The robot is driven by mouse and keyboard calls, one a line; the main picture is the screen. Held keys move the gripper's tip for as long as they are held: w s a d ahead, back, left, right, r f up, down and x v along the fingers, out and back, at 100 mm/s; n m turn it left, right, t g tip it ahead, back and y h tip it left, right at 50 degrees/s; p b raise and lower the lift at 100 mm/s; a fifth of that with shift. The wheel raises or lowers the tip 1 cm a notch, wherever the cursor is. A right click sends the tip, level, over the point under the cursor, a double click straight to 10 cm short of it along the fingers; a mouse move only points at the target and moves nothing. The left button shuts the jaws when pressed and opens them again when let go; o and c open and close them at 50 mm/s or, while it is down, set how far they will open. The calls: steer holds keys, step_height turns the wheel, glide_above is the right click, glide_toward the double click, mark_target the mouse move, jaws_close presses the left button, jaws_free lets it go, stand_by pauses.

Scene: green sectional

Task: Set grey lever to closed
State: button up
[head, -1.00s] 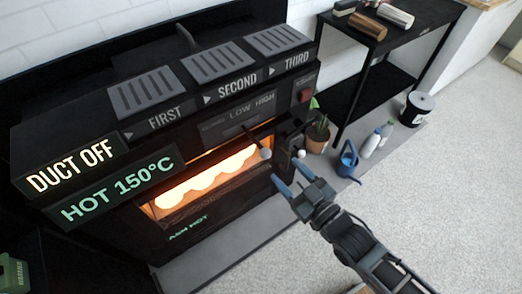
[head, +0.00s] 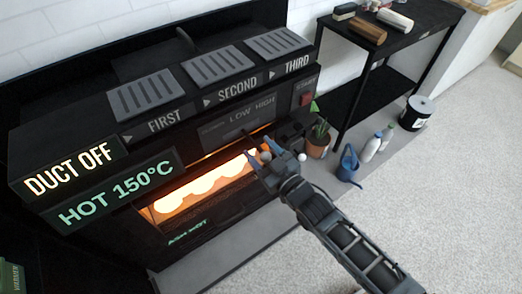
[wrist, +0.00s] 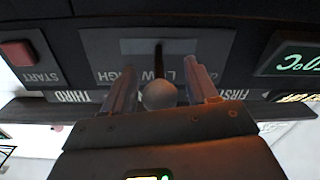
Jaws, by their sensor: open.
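A lever with a dark stem and a grey ball knob (wrist: 159,96) sticks out of the oven front by the LOW/HIGH plate. The knob also shows in the head view (head: 265,156). My gripper (wrist: 160,70) is open, with one finger on each side of the knob and stem. In the head view my gripper (head: 262,146) is at the right end of the glowing window. I cannot tell whether either finger touches the lever. A second, paler ball knob (head: 302,158) sits just right of my gripper.
The black oven has FIRST, SECOND and THIRD pads on top and a red START button (head: 306,99). Its sign (head: 117,190) reads HOT 150°C, and another (head: 68,170) reads DUCT OFF. A potted plant (head: 318,140) and blue watering can (head: 349,165) stand to the right.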

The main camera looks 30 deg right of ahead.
steer(key=shift+c, duration=0.4)
jaws_close()
